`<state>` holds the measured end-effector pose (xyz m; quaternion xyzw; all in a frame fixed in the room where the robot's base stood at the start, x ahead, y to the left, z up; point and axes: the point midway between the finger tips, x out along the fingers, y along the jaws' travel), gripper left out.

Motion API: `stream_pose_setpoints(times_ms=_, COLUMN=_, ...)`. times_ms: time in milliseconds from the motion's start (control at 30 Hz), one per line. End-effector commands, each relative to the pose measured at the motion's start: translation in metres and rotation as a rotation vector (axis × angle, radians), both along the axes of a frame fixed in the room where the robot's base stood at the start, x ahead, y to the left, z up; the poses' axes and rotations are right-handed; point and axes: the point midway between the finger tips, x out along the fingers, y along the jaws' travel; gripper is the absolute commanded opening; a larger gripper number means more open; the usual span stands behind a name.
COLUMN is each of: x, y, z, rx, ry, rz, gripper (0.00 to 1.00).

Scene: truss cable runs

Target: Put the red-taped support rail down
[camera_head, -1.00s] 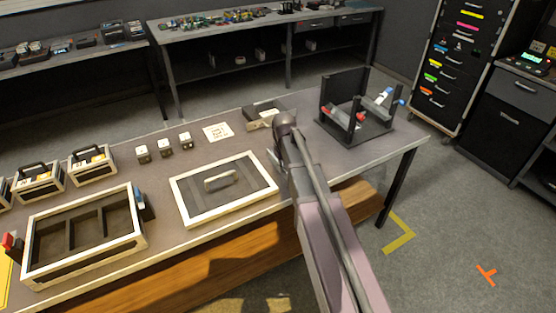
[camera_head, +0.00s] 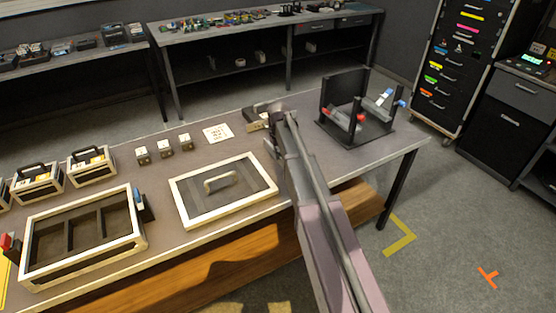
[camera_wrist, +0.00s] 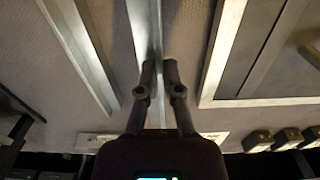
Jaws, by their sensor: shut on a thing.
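In the wrist view my gripper (camera_wrist: 159,83) has its two fingers close together around a narrow silver rail (camera_wrist: 155,35), which runs away toward the top of the picture. No red tape shows on the visible part of this rail. The tabletop lies below it; I cannot tell whether the rail touches it. In the head view my arm hides the gripper's fingers and the held rail.
A white-framed tray with a handled panel (camera_head: 245,207) lies left of my arm. Several small blocks (camera_head: 165,147), a white card (camera_head: 217,133) and a divided tray (camera_head: 84,285) are farther left. Another silver bar (camera_wrist: 78,50) shows left of my gripper in the wrist view.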

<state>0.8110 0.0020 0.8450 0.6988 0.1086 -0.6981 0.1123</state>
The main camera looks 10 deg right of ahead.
Motion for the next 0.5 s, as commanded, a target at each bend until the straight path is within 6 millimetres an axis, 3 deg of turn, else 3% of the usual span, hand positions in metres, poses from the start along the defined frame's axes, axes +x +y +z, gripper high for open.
stream_pose_setpoints(times_ms=167, x=0.016, y=0.000, z=-0.003, rx=0.000, ry=0.000, rz=0.000, gripper=0.00)
stream_pose_setpoints(times_ms=500, x=0.012, y=0.000, z=-0.033, rx=0.000, ry=0.000, rz=0.000, gripper=0.00)
